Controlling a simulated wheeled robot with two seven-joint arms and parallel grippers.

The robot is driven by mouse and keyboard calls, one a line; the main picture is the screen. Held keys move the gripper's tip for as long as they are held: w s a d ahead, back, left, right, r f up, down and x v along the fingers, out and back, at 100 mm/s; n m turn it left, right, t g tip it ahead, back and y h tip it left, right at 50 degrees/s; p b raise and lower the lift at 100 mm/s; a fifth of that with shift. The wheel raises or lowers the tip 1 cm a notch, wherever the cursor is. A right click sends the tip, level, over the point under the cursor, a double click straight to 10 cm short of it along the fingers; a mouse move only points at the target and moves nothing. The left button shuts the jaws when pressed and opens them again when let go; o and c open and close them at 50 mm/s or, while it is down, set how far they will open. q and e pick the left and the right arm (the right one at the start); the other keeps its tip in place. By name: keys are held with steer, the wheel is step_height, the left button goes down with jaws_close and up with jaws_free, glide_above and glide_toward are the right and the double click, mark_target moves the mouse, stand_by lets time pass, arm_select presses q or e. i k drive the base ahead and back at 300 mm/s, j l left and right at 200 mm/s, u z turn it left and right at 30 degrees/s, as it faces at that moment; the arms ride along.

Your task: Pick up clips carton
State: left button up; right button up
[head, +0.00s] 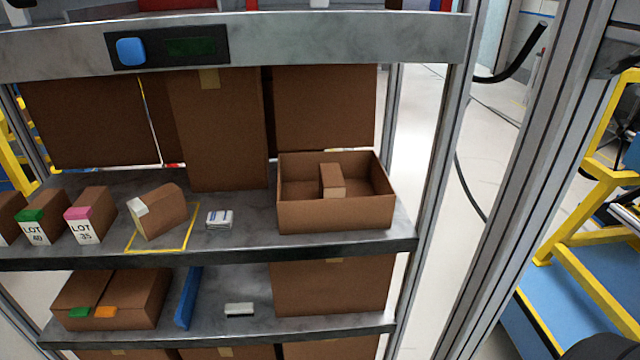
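No label reading "clips" is legible, so I cannot tell which carton is the clips carton. A brown carton with a white label (160,213) sits turned at an angle inside a yellow outlined square on the middle shelf. To its left stand a pink-topped carton marked LOT 35 (90,215) and a green-topped carton marked LOT 40 (40,224). Another small brown carton (331,181) sits inside an open brown box (336,216) at the shelf's right. Neither of my grippers is in view.
A small white and blue item (219,219) lies between the yellow square and the open box. Large brown boxes (216,130) stand behind. The lower shelf holds a closed box (112,299), a blue divider (188,298) and a small white item (239,309). Metal posts flank the rack.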

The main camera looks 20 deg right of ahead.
mark_target(332, 185)
steer(key=k+l+z, duration=0.1)
steer(key=z, duration=0.3)
steer(key=k+l+z, duration=0.15)
steer(key=z, duration=0.25)
steer(key=k+l+z, duration=0.15)
steer(key=z, duration=0.25)
